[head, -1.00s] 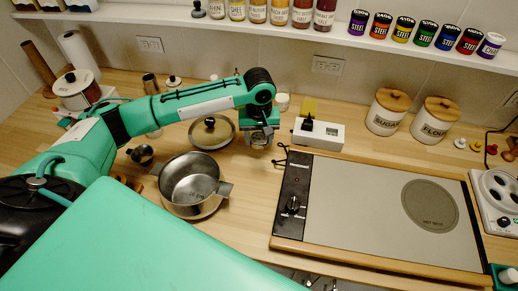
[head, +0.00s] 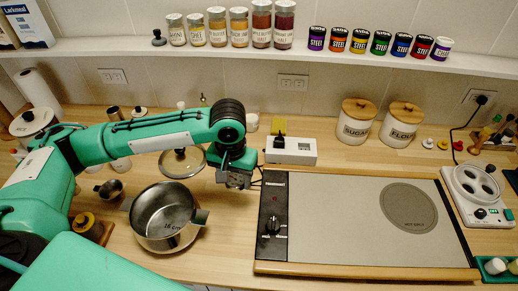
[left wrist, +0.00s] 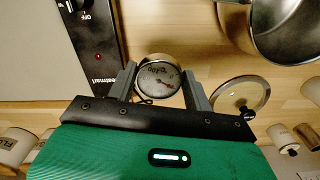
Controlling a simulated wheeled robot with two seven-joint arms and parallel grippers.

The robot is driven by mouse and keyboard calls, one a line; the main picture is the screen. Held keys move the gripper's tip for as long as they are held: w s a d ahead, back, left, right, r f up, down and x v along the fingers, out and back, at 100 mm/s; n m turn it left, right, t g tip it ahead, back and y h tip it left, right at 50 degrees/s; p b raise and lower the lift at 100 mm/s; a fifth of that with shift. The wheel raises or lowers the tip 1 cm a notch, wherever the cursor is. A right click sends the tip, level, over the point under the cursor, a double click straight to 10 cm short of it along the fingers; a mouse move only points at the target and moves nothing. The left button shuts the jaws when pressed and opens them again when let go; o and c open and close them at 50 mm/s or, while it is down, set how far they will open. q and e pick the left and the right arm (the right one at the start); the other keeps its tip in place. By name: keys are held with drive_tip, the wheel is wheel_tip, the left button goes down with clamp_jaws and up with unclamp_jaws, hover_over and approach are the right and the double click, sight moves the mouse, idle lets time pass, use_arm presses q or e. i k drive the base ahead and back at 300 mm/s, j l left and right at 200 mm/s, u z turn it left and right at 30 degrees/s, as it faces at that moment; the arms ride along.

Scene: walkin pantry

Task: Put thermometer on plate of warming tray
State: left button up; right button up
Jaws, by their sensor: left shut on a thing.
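My right gripper is not in view.
A steel pot (head: 165,217) stands left of the gripper, with a glass lid (head: 183,162) behind it. A white appliance (head: 476,195) is at right.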

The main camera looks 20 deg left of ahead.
sight(314, 243)
drive_tip(key=z, duration=1.05)
drive_tip(key=k+j+z, duration=0.25)
drive_tip(key=z, duration=0.15)
drive_tip(key=k+j+z, duration=0.4)
drive_tip(key=k, duration=0.1)
